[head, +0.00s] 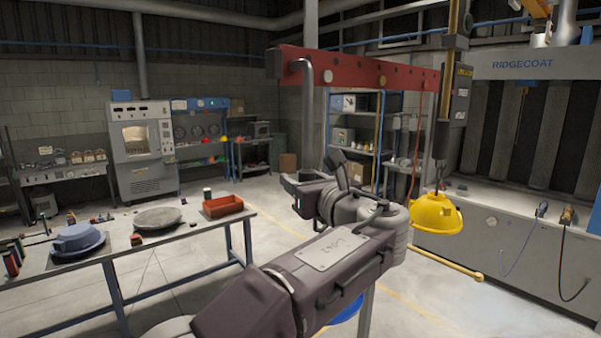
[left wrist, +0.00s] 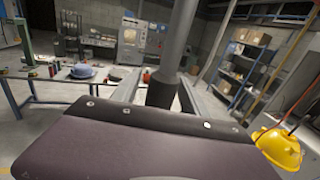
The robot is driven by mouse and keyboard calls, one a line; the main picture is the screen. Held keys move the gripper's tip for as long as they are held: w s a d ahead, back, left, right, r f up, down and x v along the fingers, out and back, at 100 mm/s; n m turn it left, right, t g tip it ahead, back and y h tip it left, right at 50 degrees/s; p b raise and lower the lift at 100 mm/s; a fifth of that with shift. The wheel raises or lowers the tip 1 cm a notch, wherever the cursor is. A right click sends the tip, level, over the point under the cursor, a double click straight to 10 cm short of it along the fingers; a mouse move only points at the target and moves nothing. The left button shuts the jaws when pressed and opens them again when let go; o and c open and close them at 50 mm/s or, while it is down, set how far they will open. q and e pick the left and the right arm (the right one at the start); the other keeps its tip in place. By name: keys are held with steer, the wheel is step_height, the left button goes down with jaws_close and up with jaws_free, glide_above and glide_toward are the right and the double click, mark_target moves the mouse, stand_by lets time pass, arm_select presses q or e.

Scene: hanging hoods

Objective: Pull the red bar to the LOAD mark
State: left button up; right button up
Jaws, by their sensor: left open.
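The red bar (head: 350,68) runs overhead across the head view. A grey bent handle (head: 308,95) hangs from its left end. My left gripper (head: 318,168) is open below the handle in the head view. In the left wrist view a grey post with a dark lower end (left wrist: 162,88), which looks like this handle, stands between the open fingers. I cannot tell whether they touch it. A yellow hood (head: 437,214) hangs at the right and also shows in the left wrist view (left wrist: 279,150). I cannot make out a LOAD mark. My right gripper is out of view.
A worktable (head: 118,260) at the left carries a blue-grey hood (head: 80,239), a grey disc (head: 158,217) and a red tray (head: 222,206). The RIDGECOAT booth (head: 530,125) stands at the right. Shelves (head: 365,140) are behind. Some floor between is clear.

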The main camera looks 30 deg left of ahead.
arm_select(q)
steer(key=shift+w+a+f, duration=0.1)
steer(key=shift+w+a, duration=0.3)
steer(key=shift+w, duration=0.05)
steer(key=shift+s, duration=0.1)
jaws_close()
stand_by(1.0)
